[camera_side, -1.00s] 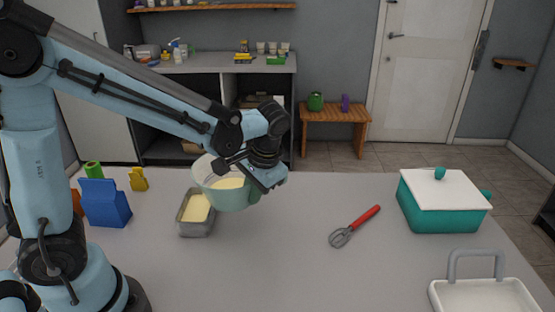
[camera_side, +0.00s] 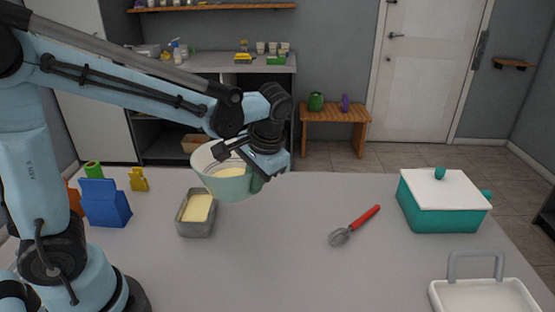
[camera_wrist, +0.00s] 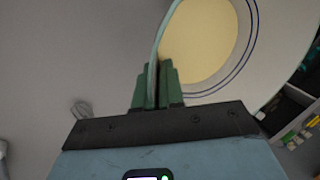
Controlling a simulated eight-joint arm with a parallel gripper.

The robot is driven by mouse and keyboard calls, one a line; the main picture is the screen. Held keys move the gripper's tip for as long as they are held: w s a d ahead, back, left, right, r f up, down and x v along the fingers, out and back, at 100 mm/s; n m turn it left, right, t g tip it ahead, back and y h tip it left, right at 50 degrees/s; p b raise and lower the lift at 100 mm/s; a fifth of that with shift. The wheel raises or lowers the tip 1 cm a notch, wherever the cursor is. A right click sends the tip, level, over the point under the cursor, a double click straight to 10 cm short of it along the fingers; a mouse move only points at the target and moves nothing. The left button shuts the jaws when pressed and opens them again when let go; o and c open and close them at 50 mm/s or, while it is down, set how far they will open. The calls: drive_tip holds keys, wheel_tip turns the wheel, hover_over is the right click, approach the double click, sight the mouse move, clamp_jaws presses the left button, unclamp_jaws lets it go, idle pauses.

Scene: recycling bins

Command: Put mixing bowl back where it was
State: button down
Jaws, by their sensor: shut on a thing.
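The mixing bowl (camera_side: 232,186) is pale green with a white inside and holds a yellow batter. My gripper (camera_side: 268,176) is shut on the bowl's right rim in the side view and holds it in the air, slightly tilted. In the wrist view my gripper's green fingers (camera_wrist: 157,88) pinch the wall of the bowl (camera_wrist: 247,40), and the batter fills the middle. A grey metal loaf pan (camera_side: 196,228) with yellow batter stands on the table just left of and below the bowl.
A red-handled whisk (camera_side: 355,226) lies mid-table. A teal pot with a white lid (camera_side: 443,203) and a white tray (camera_side: 484,296) are at the right. Blue (camera_side: 105,204), yellow (camera_side: 138,179) and green (camera_side: 93,170) items stand at the left. The table between pan and whisk is clear.

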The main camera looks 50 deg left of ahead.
drive_tip(key=w+d+r, duration=0.2)
drive_tip(key=w+d, duration=0.1)
drive_tip(key=d, duration=0.8)
drive_tip(key=shift+m, duration=0.3)
drive_tip(key=w+a+f, duration=0.2)
drive_tip(key=a, duration=0.1)
drive_tip(key=w+a+f, duration=0.2)
drive_tip(key=a, duration=0.1)
drive_tip(key=w+a+f, duration=0.2)
drive_tip(key=a+f, duration=0.1)
drive_tip(key=shift+w, duration=0.25)
drive_tip(key=shift+f, duration=2.05)
drive_tip(key=shift+f, duration=0.1)
drive_tip(key=c, duration=1.2)
unclamp_jaws()
drive_tip(key=shift+c, duration=0.2)
